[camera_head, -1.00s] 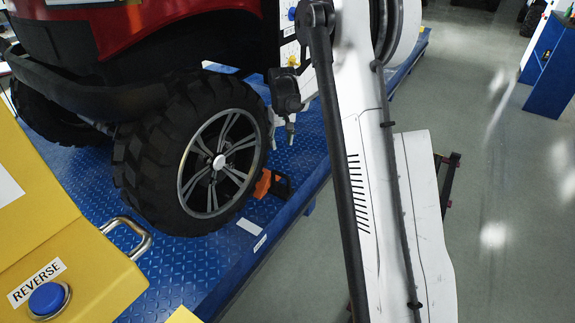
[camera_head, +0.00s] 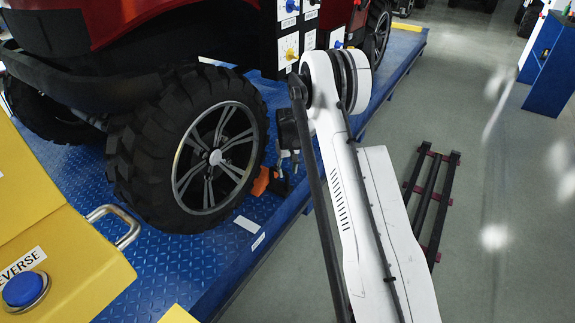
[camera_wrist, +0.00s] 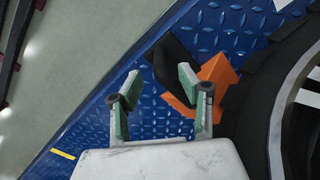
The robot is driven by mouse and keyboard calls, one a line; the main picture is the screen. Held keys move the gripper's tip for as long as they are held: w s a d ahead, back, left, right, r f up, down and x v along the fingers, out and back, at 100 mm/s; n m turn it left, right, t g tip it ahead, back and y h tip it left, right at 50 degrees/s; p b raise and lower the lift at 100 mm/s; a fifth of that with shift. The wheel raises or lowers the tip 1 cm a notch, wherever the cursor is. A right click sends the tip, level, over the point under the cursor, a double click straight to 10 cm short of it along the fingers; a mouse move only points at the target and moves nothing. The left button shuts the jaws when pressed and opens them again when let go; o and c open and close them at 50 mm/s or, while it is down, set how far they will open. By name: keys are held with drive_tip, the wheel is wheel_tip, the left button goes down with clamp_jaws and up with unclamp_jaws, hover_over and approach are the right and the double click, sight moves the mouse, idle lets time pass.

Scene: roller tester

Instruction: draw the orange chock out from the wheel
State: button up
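The orange chock (camera_head: 263,181) sits on the blue plate against the right side of the near black wheel (camera_head: 217,157). In the wrist view the orange chock (camera_wrist: 217,78) touches or nearly touches the tyre (camera_wrist: 246,110), and a black handle-like part (camera_wrist: 172,62) sticks out on its left. My gripper (camera_wrist: 160,84) is open, with nothing between its fingers. Its right finger overlaps the chock's black and orange edge in the picture; I cannot tell whether they touch. In the head view my gripper (camera_head: 289,160) is just right of the chock, partly hidden by my arm.
The blue diamond-plate platform (camera_head: 165,275) ends in a raised edge beside the grey floor. A yellow console (camera_head: 55,240) with a metal handle stands at the left. A panel with signs and knobs (camera_head: 291,45) stands behind my arm. A dark frame (camera_head: 430,200) is on the floor.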

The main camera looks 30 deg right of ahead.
sight(288, 190)
wheel_tip(288, 190, down, 8)
drive_tip(key=shift+r+b, duration=0.25)
drive_tip(key=shift+b, duration=0.75)
drive_tip(key=shift+c, duration=0.4)
clamp_jaws()
drive_tip(key=c, duration=0.5)
unclamp_jaws()
clamp_jaws()
drive_tip(key=shift+r, duration=0.3)
